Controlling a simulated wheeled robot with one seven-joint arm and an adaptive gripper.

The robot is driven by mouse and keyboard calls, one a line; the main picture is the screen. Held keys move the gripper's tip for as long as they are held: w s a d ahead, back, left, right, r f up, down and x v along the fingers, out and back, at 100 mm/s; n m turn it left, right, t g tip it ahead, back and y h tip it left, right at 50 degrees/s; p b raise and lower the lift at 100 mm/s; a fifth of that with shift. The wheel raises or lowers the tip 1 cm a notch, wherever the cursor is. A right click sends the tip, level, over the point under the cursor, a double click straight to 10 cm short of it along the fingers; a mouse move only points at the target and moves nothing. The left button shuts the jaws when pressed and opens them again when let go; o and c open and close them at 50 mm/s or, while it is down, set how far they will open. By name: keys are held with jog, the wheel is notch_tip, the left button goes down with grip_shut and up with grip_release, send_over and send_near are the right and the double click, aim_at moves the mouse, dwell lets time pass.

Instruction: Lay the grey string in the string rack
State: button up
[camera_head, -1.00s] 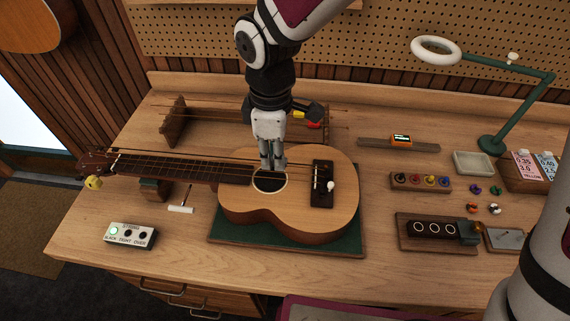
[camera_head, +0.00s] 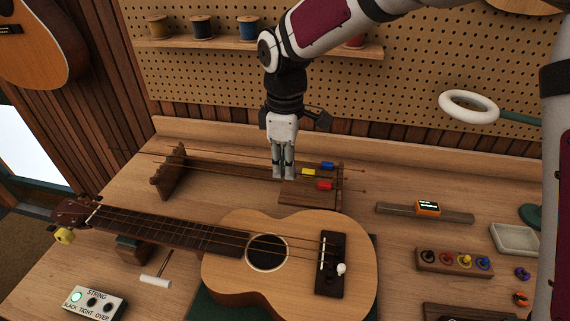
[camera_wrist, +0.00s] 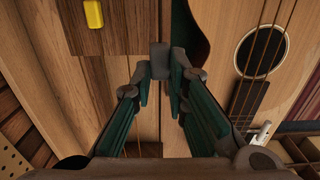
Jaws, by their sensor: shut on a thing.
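My gripper (camera_head: 284,176) points down over the wooden string rack (camera_head: 170,172), behind the ukulele. In the wrist view its fingers (camera_wrist: 160,75) are shut on a small grey block (camera_wrist: 160,58), which looks like the tag of the grey string. The thin string itself cannot be made out. In the rack, strings run between the left notched stand and the right end, with a blue tag (camera_head: 327,166), a yellow tag (camera_head: 308,172) and a red tag (camera_head: 324,186) near the right end. The yellow tag also shows in the wrist view (camera_wrist: 93,14).
The ukulele (camera_head: 225,265) lies in front of the rack, its neck to the left. An orange-cased device (camera_head: 428,208) sits on a wooden strip to the right. The pegboard (camera_head: 400,100) stands behind the bench, with a spool shelf (camera_head: 220,46) above.

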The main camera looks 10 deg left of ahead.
aim_at(285, 197)
jog(key=shift+s+r+p, duration=0.15)
jog(key=shift+p, duration=0.45)
jog(key=shift+f, duration=0.65)
jog(key=shift+f+b, duration=1.1)
jog(key=shift+f, duration=1.8)
jog(key=o, duration=1.2)
jog(key=shift+c, duration=0.2)
jog(key=shift+r, duration=0.15)
